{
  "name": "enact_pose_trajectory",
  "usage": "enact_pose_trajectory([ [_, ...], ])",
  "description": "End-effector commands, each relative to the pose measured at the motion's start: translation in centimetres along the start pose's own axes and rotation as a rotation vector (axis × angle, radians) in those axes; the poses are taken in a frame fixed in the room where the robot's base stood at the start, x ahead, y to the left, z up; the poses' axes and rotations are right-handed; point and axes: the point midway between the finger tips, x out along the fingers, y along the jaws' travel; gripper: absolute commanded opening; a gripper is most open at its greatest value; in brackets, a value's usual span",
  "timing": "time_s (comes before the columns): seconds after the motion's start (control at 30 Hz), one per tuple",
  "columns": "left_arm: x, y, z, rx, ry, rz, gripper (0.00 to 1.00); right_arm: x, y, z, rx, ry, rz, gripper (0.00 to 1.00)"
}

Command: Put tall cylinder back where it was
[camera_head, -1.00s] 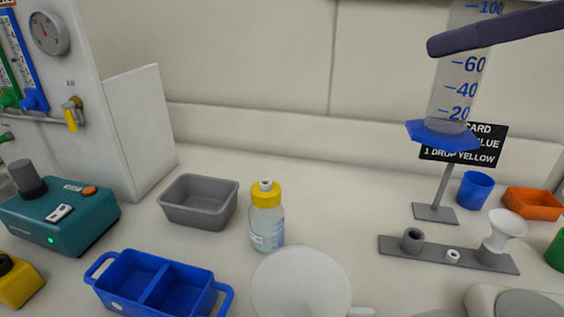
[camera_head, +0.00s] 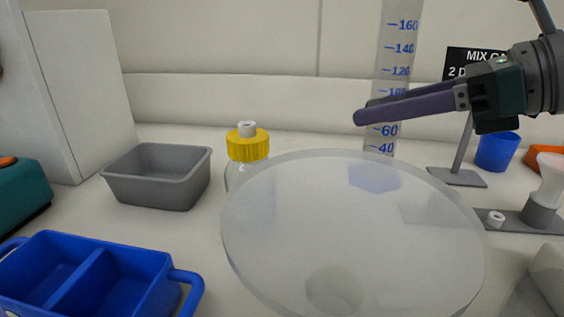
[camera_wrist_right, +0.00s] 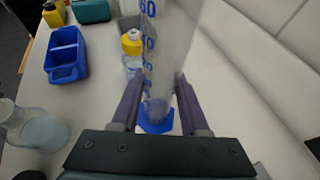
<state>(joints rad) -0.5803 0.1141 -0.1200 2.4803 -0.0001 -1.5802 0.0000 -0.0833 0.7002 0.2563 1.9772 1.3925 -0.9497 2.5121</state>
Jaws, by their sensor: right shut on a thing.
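The tall cylinder (camera_head: 392,72) is clear, with blue graduation marks and a blue foot. It looks upright in the head view, its foot seen only through a translucent round thing in front. My right gripper (camera_head: 364,113) comes in from the right, its purple fingers shut on the cylinder's lower half. The wrist view shows the cylinder (camera_wrist_right: 157,85) between both fingers (camera_wrist_right: 158,95), with the blue foot (camera_wrist_right: 156,122) just beyond them. I cannot tell whether the foot touches the bench. My left gripper is not in view.
The large translucent round thing (camera_head: 300,215) fills the front middle. Behind it stands a yellow-capped bottle (camera_head: 248,145). A grey tub (camera_head: 160,178) and blue two-part carrier (camera_head: 90,280) are left. A sign stand (camera_head: 457,177), blue cup (camera_head: 497,151) and grey rack (camera_head: 515,220) are right.

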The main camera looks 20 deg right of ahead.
Motion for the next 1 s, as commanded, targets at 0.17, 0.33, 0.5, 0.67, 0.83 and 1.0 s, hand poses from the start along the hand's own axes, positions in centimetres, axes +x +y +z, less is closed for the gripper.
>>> enact_pose_trajectory([
  [0.17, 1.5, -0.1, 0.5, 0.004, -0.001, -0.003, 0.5, 1.6, 0.0, -3.7, 0.003, 0.001, 0.0, 0.0],
  [0.33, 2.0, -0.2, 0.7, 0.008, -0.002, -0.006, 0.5, 2.1, 0.0, -5.0, 0.0, -0.001, -0.001, 0.0],
  [0.5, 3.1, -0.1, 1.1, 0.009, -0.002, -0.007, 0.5, 3.2, 0.0, -7.6, 0.002, 0.0, 0.0, 0.0],
  [0.67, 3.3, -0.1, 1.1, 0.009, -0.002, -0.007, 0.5, 3.6, 0.0, -8.4, 0.0, -0.001, -0.001, 0.0],
  [0.83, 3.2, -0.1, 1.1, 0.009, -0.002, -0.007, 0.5, 3.5, 0.0, -8.3, -0.001, -0.001, -0.001, 0.0],
  [1.0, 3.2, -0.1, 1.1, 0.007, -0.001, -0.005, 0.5, 3.6, 0.0, -8.6, -0.001, 0.0, -0.001, 0.46],
])
